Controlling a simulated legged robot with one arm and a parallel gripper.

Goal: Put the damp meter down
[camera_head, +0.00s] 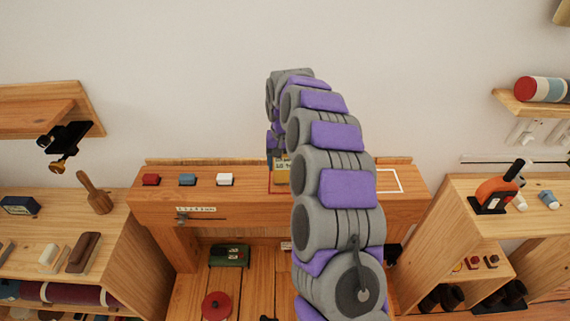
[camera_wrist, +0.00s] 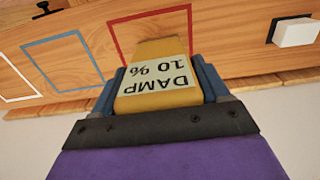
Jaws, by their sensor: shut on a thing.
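The damp meter (camera_wrist: 158,82) is a yellow block with a pale label reading "DAMP 10 %", upside down in the wrist view. My gripper (camera_wrist: 160,92) is shut on it, with a blue finger on either side. The meter's far end overlaps the red outlined square (camera_wrist: 191,37) on the wooden ledge (camera_wrist: 237,50). I cannot tell whether it touches the ledge. In the head view the meter (camera_head: 282,174) shows small at the ledge, left of my arm, above the red outline (camera_head: 270,187). My arm hides part of the ledge and most of the gripper there.
A blue outline (camera_wrist: 62,62) and a white outline (camera_head: 390,170) lie beside the red one. Red (camera_head: 151,180), blue (camera_head: 187,180) and white (camera_head: 225,180) blocks stand left on the ledge. A green box (camera_head: 230,256) and red round object (camera_head: 217,305) are lower down.

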